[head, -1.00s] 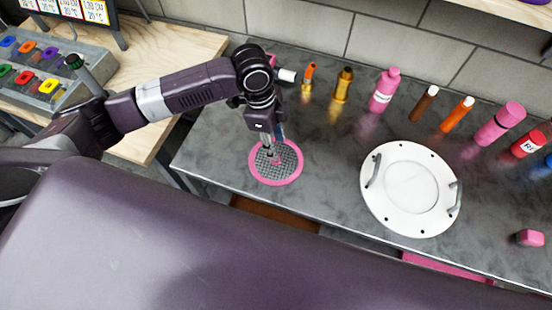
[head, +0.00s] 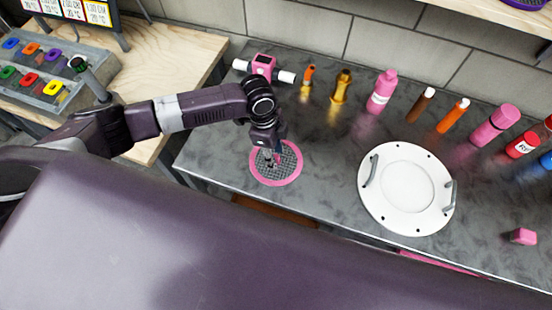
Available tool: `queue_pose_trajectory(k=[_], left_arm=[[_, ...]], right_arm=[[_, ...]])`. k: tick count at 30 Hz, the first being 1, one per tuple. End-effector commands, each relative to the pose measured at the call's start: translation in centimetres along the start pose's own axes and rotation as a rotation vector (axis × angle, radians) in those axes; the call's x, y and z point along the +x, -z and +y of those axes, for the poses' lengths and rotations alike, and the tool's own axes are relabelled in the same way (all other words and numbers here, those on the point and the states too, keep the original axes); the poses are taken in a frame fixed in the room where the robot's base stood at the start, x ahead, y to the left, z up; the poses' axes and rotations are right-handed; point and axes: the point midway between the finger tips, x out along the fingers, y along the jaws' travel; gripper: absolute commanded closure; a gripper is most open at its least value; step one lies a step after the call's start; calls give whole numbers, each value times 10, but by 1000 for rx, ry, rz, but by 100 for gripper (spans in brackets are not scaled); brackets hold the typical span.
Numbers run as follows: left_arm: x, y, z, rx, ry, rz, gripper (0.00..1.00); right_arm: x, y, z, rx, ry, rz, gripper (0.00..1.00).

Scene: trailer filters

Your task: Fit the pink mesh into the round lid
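The pink mesh (head: 290,174) is a round grey screen with a pink rim. It lies on the grey metal counter in the middle of the head view. My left gripper (head: 270,162) points down over the mesh, with its fingertips at or just above the screen. The fingers are small and partly hidden, so I cannot tell whether they are open or touching the mesh. The round lid (head: 408,187) is a white disc with two grey handles and dark holes around its edge. It lies flat on the counter to the right of the mesh. My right gripper is not in view.
Pink (head: 381,92), orange (head: 453,115) and gold (head: 341,87) bottles and tubes line the counter's back. A pink device with white ends (head: 263,67) stands behind my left arm. A small pink block (head: 523,236) lies at the right. The counter between mesh and lid is clear.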

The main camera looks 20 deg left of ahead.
Motion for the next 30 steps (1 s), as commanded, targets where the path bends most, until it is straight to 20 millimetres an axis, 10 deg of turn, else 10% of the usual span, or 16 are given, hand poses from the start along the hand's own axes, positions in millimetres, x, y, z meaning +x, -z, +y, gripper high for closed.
queue_pose_trajectory(k=[11,30], left_arm=[[0,0,0,-1,0,0,100],[-30,5,-1,1,4,1,100]], right_arm=[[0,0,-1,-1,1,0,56],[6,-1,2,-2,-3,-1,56]])
